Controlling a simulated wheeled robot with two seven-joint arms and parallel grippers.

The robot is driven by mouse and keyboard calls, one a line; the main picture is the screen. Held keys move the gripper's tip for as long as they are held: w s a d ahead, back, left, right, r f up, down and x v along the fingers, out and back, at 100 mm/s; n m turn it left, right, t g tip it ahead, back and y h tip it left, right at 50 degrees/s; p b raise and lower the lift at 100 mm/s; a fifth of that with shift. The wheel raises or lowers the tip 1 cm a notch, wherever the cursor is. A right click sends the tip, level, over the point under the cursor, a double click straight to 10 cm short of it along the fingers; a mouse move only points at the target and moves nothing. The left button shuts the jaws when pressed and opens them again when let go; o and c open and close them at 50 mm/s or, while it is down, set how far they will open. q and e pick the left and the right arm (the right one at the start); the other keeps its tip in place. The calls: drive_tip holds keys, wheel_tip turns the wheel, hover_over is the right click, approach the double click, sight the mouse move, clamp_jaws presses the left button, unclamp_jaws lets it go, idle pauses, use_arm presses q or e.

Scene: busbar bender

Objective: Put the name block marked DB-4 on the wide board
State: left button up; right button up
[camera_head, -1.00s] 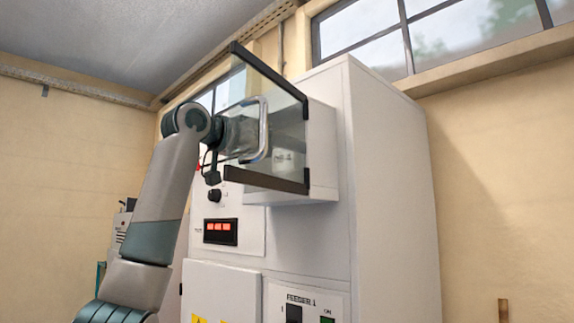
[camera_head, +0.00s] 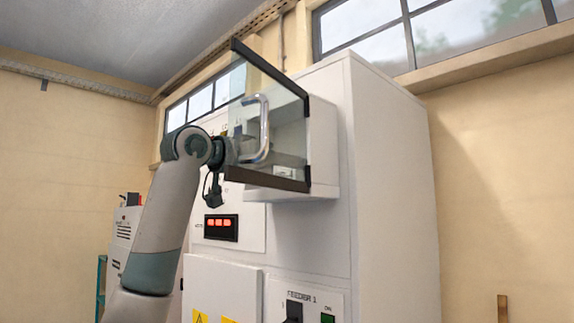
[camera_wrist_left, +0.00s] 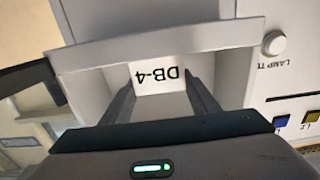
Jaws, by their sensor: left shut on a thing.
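In the left wrist view, the white name block (camera_wrist_left: 160,76) marked DB-4 sits between the two dark fingers of my left gripper (camera_wrist_left: 160,88), its lettering upside down. The gripper is shut on it. Around and behind the block are the pale walls of a shallow box (camera_wrist_left: 215,35). In the head view, my left gripper (camera_head: 236,152) is partly hidden behind the clear door with a chrome handle (camera_head: 264,130); the block cannot be made out there. I cannot tell which surface is the wide board. My right gripper is not in view.
A tall white cabinet (camera_head: 395,190) carries the box with its dark-edged clear door (camera_head: 270,182) swung out. A red display (camera_head: 220,227) is below. In the wrist view, a white round button (camera_wrist_left: 274,43) and lamps (camera_wrist_left: 310,118) lie to the right.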

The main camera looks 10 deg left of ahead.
use_arm(q)
drive_tip(key=shift+s+d, duration=0.1)
drive_tip(key=shift+f, duration=0.1)
drive_tip(key=o, duration=1)
drive_tip(key=shift+o, duration=0.2)
